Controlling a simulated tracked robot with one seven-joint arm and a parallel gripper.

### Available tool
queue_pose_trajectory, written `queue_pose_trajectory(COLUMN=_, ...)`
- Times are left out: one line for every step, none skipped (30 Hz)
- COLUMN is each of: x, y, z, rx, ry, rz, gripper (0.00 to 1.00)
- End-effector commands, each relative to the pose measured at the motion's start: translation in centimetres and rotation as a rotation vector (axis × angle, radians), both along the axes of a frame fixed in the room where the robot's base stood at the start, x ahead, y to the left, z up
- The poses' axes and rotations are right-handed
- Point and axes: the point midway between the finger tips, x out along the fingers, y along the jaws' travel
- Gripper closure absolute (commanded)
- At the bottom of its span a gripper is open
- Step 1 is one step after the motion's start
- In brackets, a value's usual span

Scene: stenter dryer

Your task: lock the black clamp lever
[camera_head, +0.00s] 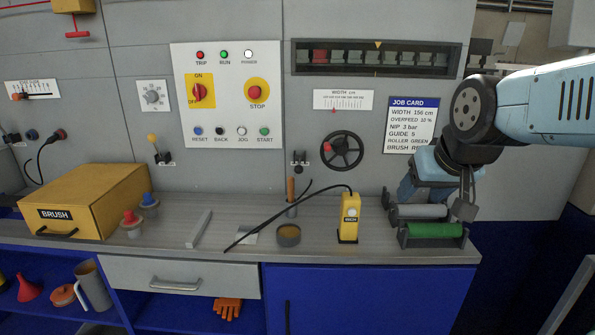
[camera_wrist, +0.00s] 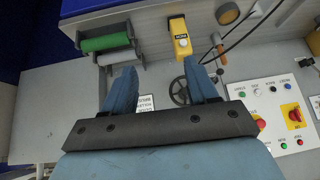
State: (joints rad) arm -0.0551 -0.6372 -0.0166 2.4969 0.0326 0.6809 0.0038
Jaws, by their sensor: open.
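A small black clamp lever (camera_head: 300,160) appears to be mounted on the grey wall panel, left of the black handwheel in the head view. It is small there, so its exact lever position cannot be told. In the wrist view a small dark fitting (camera_wrist: 221,72), likely the same clamp, shows just beyond the right finger. My gripper (camera_wrist: 161,66) is open and empty, its two blue fingers spread.
The handwheel (camera_head: 342,150) lies between my gripper and the clamp. A yellow pendant (camera_head: 349,218) with a black cable, a wooden handle (camera_head: 291,190) and a round tin (camera_head: 288,235) stand on the bench below. A green roller (camera_head: 435,230) sits under my arm.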

Motion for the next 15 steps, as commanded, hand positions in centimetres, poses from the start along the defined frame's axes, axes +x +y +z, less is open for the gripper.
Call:
queue_pose_trajectory(x=1.9, y=0.8, z=-0.5, rx=0.014, ry=-0.024, rz=0.009, gripper=0.42)
queue_pose_trajectory(x=3.1, y=1.3, z=-0.7, rx=0.024, ry=-0.046, rz=0.012, gripper=0.42)
queue_pose_trajectory(x=4.5, y=1.9, z=-0.9, rx=0.037, ry=-0.075, rz=0.015, gripper=0.42)
queue_pose_trajectory(x=5.6, y=2.3, z=-1.1, rx=0.047, ry=-0.096, rz=0.019, gripper=0.42)
queue_pose_trajectory(x=6.6, y=2.8, z=-1.3, rx=0.056, ry=-0.117, rz=0.02, gripper=0.42)
queue_pose_trajectory(x=8.0, y=3.4, z=-1.6, rx=0.069, ry=-0.146, rz=0.021, gripper=0.42)
queue_pose_trajectory(x=9.0, y=3.9, z=-1.8, rx=0.078, ry=-0.167, rz=0.022, gripper=0.42)
queue_pose_trajectory(x=9.9, y=4.4, z=-2.0, rx=0.088, ry=-0.188, rz=0.022, gripper=0.42)
queue_pose_trajectory(x=11.2, y=5.1, z=-2.3, rx=0.101, ry=-0.215, rz=0.023, gripper=0.42)
queue_pose_trajectory(x=12.1, y=5.6, z=-2.6, rx=0.109, ry=-0.236, rz=0.022, gripper=0.42)
queue_pose_trajectory(x=13.0, y=6.1, z=-2.8, rx=0.118, ry=-0.257, rz=0.022, gripper=0.42)
queue_pose_trajectory(x=14.1, y=6.8, z=-3.2, rx=0.13, ry=-0.285, rz=0.021, gripper=0.42)
queue_pose_trajectory(x=14.9, y=7.3, z=-3.5, rx=0.138, ry=-0.306, rz=0.02, gripper=0.42)
queue_pose_trajectory(x=15.7, y=7.8, z=-3.8, rx=0.145, ry=-0.326, rz=0.019, gripper=0.42)
queue_pose_trajectory(x=16.7, y=8.4, z=-4.2, rx=0.156, ry=-0.354, rz=0.018, gripper=0.42)
